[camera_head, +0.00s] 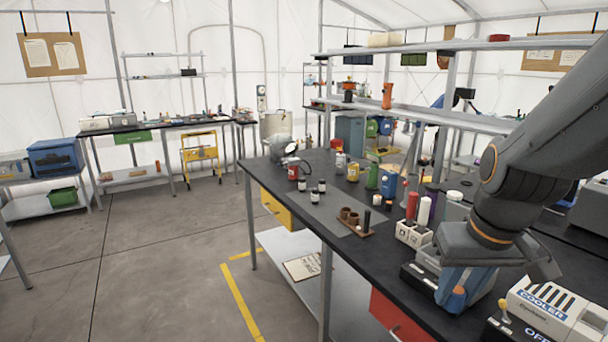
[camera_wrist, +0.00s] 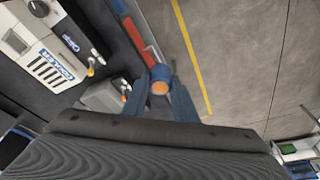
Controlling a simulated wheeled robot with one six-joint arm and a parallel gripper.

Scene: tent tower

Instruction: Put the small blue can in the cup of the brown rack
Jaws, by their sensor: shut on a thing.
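My gripper (camera_head: 456,298) is at the right of the head view, low beside the near edge of the black workbench. In the wrist view my gripper (camera_wrist: 161,80) has its two blue-grey fingers shut on the small blue can (camera_wrist: 160,88), whose round orange end faces the camera. In the head view the fingers hide most of the can (camera_head: 458,292); mainly its orange end shows. The brown rack (camera_head: 356,231) stands on a grey mat on the bench, left of and farther than my gripper. It has brown cups and a dark upright cylinder at its right.
A white holder (camera_head: 413,234) with red and white cylinders stands between rack and gripper. A white cooler box (camera_head: 552,306) is at the right. Small dark jars (camera_head: 314,193) and a green bottle (camera_head: 372,176) stand beyond the rack. The floor left of the bench is clear.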

